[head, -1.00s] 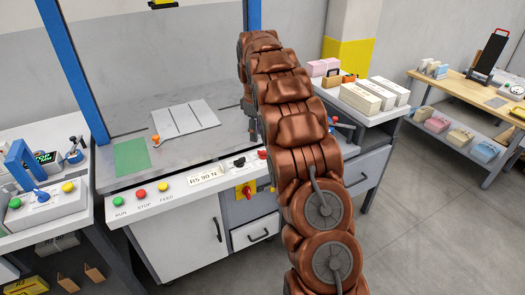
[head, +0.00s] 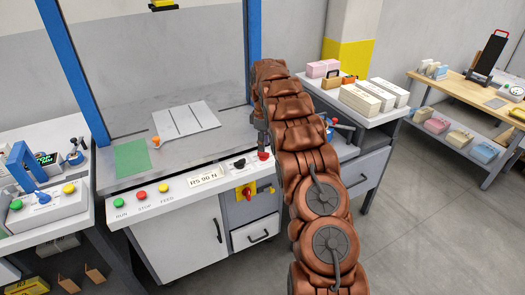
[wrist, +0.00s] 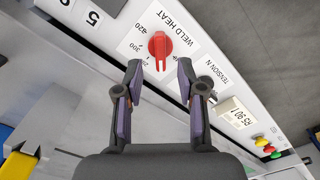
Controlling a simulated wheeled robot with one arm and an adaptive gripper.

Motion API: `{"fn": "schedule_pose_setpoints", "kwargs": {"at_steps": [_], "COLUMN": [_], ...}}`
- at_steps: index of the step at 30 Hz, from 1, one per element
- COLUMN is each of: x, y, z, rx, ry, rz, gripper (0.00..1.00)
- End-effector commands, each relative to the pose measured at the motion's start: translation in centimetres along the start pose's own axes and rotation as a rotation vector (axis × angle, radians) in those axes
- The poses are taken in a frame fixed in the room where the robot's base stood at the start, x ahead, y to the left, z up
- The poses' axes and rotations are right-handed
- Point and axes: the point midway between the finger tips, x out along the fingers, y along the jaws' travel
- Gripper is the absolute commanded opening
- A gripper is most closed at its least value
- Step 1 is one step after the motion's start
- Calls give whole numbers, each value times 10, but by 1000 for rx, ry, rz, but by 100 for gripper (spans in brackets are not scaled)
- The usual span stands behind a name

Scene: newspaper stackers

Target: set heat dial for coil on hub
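The red heat dial (wrist: 160,46) is on the white panel in the wrist view, beside the printed words WELD HEAT. In the head view the red dial (head: 263,156) sits at the panel's right end, just below my gripper (head: 262,146). The hub and coil cannot be identified.
A black dial (head: 239,163) and a display reading RS 90 N (head: 206,177) are left of the red dial. Green, red and yellow buttons (head: 141,195) are farther left. A red switch on a yellow plate (head: 246,191) is below. A blue upright (head: 253,50) stands behind.

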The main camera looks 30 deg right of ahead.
Motion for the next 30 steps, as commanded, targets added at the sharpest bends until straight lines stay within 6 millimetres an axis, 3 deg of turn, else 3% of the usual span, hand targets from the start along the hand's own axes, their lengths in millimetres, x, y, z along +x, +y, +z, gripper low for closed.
{"fn": "schedule_pose_setpoints", "kwargs": {"at_steps": [9, 18, 28, 30], "x": [40, 42, 42, 42], "y": [-2, -1, -1, -1], "z": [1, 0, 0, 0], "rx": [1, 1, 1, 0], "ry": [-2, -1, -1, -1], "rz": [-6, -3, -2, -2], "gripper": [39, 38, 3, 0]}}
